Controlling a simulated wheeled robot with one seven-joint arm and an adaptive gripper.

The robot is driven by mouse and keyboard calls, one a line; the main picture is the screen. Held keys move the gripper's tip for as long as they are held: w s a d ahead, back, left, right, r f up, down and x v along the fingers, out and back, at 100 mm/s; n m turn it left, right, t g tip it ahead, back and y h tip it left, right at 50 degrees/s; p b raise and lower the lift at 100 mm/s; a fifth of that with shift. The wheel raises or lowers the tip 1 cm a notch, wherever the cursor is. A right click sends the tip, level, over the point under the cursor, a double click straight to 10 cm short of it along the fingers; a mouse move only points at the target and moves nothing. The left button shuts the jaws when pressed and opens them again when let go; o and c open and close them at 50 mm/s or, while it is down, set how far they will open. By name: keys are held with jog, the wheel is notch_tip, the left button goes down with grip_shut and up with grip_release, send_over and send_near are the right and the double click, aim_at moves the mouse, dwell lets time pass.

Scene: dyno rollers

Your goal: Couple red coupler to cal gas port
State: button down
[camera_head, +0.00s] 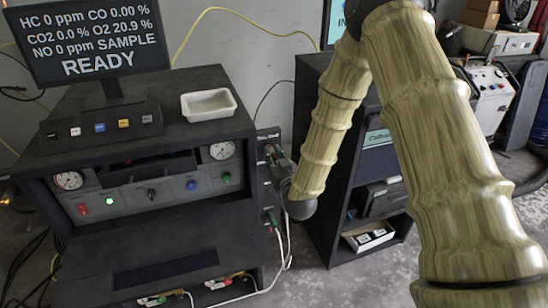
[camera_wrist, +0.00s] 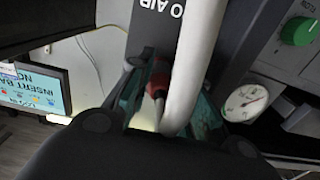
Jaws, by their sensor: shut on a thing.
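In the wrist view the red coupler (camera_wrist: 157,88) sits between the fingers of my gripper (camera_wrist: 163,98), which is shut on it. A thick white hose (camera_wrist: 190,60) crosses in front and hides part of the coupler and one finger. A dark panel strip beyond bears lettering ending in "O AIR" (camera_wrist: 164,8). The cal gas port cannot be picked out; whether the coupler touches any port is hidden.
The analyzer bench (camera_head: 150,215) carries a monitor (camera_head: 95,45) reading READY and a white tray (camera_head: 208,105). A dark shelf unit (camera_head: 318,190) stands close to the right of my gripper.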

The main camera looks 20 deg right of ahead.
jog(key=shift+w+r, duration=0.1)
jog(key=shift+w, duration=0.1)
jog(key=c, duration=1.2)
grip_release()
jog(key=shift+c, duration=0.2)
jog(key=shift+s, duration=0.1)
jog(key=s, duration=1.2)
jog(key=s+f+g, duration=0.5)
jog(key=s+f, duration=0.3)
jog(key=f, duration=0.4)
jog(key=s+f+g, duration=0.4)
jog(key=s+f, duration=0.3)
jog(key=f, duration=0.5)
jog(key=s+f+g, duration=0.4)
jog(key=s+f, duration=0.1)
jog(key=s, duration=0.6)
jog(key=s+f+g, duration=0.4)
jog(key=s+f, duration=0.1)
jog(key=s, duration=0.7)
jog(key=shift+f+m+g, duration=0.3)
jog(key=shift+m+g, duration=0.1)
